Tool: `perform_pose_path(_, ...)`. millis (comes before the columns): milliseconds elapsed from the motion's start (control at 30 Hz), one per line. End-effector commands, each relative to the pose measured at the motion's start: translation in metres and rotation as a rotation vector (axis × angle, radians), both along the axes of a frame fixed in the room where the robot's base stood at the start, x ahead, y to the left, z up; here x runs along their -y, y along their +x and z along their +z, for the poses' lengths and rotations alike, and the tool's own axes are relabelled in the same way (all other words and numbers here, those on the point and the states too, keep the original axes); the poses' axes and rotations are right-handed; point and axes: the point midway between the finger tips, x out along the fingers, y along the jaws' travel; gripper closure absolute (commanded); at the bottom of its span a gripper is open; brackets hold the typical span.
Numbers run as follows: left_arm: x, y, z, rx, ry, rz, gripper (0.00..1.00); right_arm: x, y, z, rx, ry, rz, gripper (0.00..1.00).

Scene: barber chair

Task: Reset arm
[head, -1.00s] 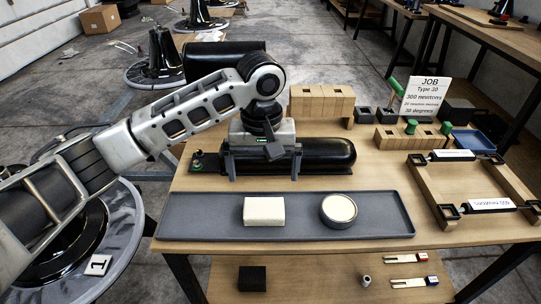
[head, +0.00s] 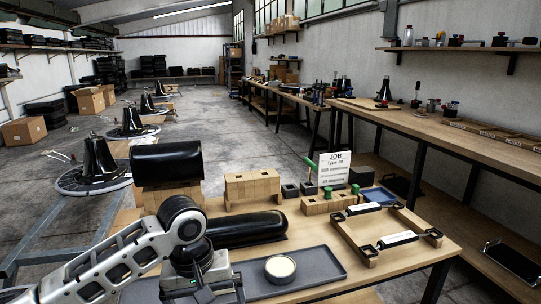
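My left arm comes in from the lower left. My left gripper (head: 212,291) points down over the left part of the grey tray (head: 316,262), its fingers apart and their tips close to the bottom edge of the picture. I see nothing held between them. A black cylinder (head: 248,227) lies on the table just behind it, apart from the gripper. A round tin with a cream top (head: 280,268) sits in the tray, right of the gripper. The white block is not visible. My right gripper is not in view.
Behind stand a black padded roll (head: 166,161), wooden blocks (head: 252,187) and a job card (head: 334,168). A long workbench (head: 440,125) runs along the right wall.

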Motion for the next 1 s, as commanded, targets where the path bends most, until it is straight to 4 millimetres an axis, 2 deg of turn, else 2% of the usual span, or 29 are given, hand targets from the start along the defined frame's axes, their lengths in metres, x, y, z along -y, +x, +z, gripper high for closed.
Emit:
perform_pose_path(133, 0.022, -0.009, -0.022, 0.033, -0.086, -0.066, 0.00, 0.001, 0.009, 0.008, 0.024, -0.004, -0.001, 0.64)
perform_pose_path(367, 0.058, -0.027, -0.055, 0.137, -0.250, -0.168, 0.00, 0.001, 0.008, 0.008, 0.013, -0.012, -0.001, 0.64)
perform_pose_path(500, 0.081, -0.045, -0.075, 0.260, -0.377, -0.220, 0.00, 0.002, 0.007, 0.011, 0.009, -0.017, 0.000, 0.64)
perform_pose_path(600, 0.090, -0.061, -0.087, 0.396, -0.450, -0.238, 0.00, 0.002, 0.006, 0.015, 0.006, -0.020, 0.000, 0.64)
perform_pose_path(667, 0.088, -0.070, -0.092, 0.487, -0.467, -0.237, 0.00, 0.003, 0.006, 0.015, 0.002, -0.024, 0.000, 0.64)
perform_pose_path(767, 0.074, -0.087, -0.099, 0.637, -0.443, -0.230, 0.00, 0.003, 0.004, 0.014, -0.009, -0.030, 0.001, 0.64)
perform_pose_path(1000, 0.010, -0.138, -0.107, 0.894, -0.195, -0.256, 0.00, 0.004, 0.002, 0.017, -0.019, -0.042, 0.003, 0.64)
